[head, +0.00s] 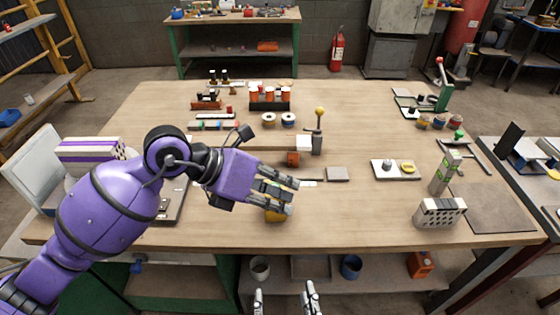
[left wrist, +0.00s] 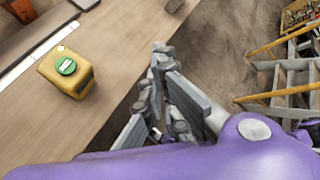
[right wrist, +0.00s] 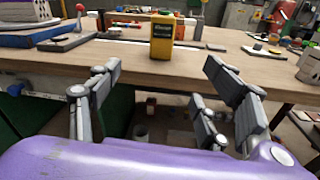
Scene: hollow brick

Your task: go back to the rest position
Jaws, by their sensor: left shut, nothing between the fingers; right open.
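My left gripper (head: 280,192) is over the front middle of the workbench (head: 345,225), shut and empty. It partly hides a yellow block (head: 275,214) in the head view. In the left wrist view the fingers (left wrist: 150,95) are beside the bench edge, apart from the yellow block (left wrist: 67,72), which has a round green mark on top. My right gripper (head: 285,297) is low, in front of the bench edge. In the right wrist view its fingers (right wrist: 160,72) are wide apart with nothing between them, and the yellow block (right wrist: 162,38) stands beyond them on the bench.
A grey hollow brick (head: 440,213) stands at the bench's right front. A lever tool (head: 318,135) and a white tray (head: 396,169) stand farther back. The shelf below holds cups and an orange can (head: 421,264). The bench front between yellow block and brick is clear.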

